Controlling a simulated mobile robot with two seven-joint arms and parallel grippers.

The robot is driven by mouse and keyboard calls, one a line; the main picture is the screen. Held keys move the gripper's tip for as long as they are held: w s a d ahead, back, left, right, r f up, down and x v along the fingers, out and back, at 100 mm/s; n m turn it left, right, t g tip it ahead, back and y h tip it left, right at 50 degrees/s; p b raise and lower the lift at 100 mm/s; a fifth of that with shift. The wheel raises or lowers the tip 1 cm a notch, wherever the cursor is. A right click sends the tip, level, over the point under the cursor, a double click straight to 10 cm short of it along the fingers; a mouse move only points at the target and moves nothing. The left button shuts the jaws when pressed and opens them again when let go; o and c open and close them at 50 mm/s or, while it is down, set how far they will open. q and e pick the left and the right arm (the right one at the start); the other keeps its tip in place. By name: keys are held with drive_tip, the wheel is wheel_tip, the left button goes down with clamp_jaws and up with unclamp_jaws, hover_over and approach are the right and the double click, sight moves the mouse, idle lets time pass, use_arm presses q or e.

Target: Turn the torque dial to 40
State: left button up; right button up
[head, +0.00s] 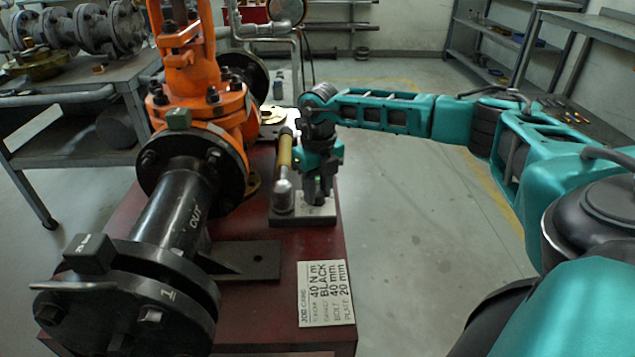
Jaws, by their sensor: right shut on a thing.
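My right gripper (318,186) points down over a small grey block (305,212) on the red bench. Its fingers are shut on a small dark piece on top of the block, which I take to be the torque dial. The fingers cover most of it, and no scale or setting can be read. A tool with a yellow handle (285,152) and a metal end (283,188) stands on the left of the same block, close beside the gripper. My left gripper is not in view.
An orange valve (190,75) with a black flanged pipe (170,210) fills the left of the red bench (265,305). A job card (326,293) reading 40 N m lies at the front. Open floor (410,220) lies right of the bench.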

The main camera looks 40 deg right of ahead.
sight(318, 191)
drive_tip(key=n+p, duration=0.1)
drive_tip(key=n, duration=0.2)
drive_tip(key=shift+r+p, duration=0.15)
drive_tip(key=shift+p, duration=0.15)
drive_tip(key=shift+n+p, duration=0.4)
drive_tip(key=shift+n, duration=0.8)
drive_tip(key=shift+w, duration=0.1)
drive_tip(key=o, duration=1)
drive_tip(key=shift+o, duration=0.2)
wheel_tip(318, 191, up, 13)
drive_tip(key=p, duration=0.2)
drive_tip(key=shift+d+p, duration=0.15)
drive_tip(key=shift+p, duration=0.25)
